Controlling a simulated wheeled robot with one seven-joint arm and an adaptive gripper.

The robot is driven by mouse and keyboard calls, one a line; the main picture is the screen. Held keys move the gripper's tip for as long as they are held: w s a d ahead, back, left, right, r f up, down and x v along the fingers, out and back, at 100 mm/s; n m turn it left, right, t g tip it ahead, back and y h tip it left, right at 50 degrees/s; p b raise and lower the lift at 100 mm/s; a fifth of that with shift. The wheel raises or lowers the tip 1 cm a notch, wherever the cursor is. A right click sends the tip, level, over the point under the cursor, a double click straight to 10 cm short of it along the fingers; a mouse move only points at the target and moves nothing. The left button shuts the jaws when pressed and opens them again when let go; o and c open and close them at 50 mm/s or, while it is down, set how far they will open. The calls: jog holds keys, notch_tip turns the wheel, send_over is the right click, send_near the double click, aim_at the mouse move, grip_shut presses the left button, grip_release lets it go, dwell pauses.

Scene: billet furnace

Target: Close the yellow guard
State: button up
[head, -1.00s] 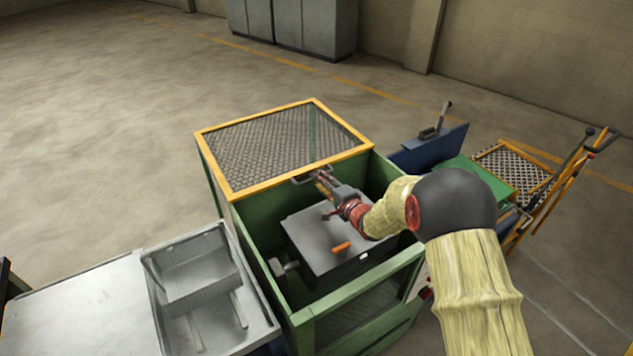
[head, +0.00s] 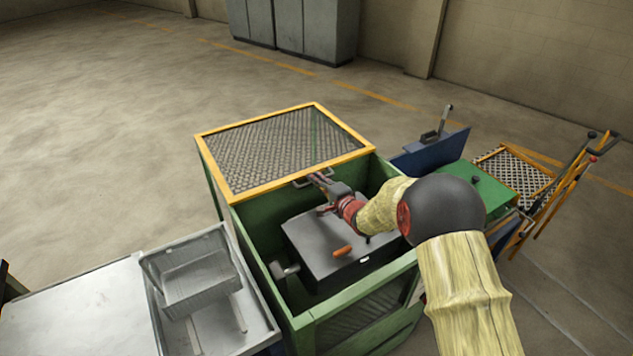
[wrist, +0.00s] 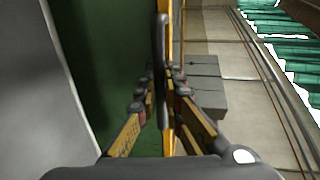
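The yellow guard (head: 228,191) is a yellow-framed mesh panel lying flat over the back part of a green box-shaped housing (head: 306,325). The front part of the housing is uncovered. A dark handle (head: 301,184) is on the guard's near edge; it shows as an upright dark bar in the wrist view (wrist: 161,45). My gripper (head: 318,179) is at this handle. In the wrist view its yellow-striped fingers (wrist: 161,82) lie close on either side of the bar and look shut on it. The fingertips are small and partly hidden in the head view.
A metal table with a grey tray (head: 195,280) stands at the left. A blue panel (head: 432,150), a green-topped unit (head: 478,184) and an orange-framed cart stand at the right.

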jog(key=shift+f, duration=0.1)
grip_shut()
jog(key=shift+s+d, duration=0.15)
jog(key=shift+s, duration=0.05)
jog(key=f+p+v, duration=0.1)
jog(key=v, duration=0.3)
jog(key=f+p+v, duration=0.1)
jog(key=p+v, duration=0.1)
jog(key=v, duration=0.3)
jog(key=p+v, duration=0.2)
jog(key=v, duration=0.3)
jog(key=shift+s+d+f, duration=0.1)
jog(key=shift+s+f, duration=0.1)
jog(key=shift+f, duration=0.25)
jog(key=o, duration=0.6)
grip_release()
jog(key=shift+r, duration=0.1)
jog(key=shift+w, duration=0.1)
jog(key=v, duration=1.2)
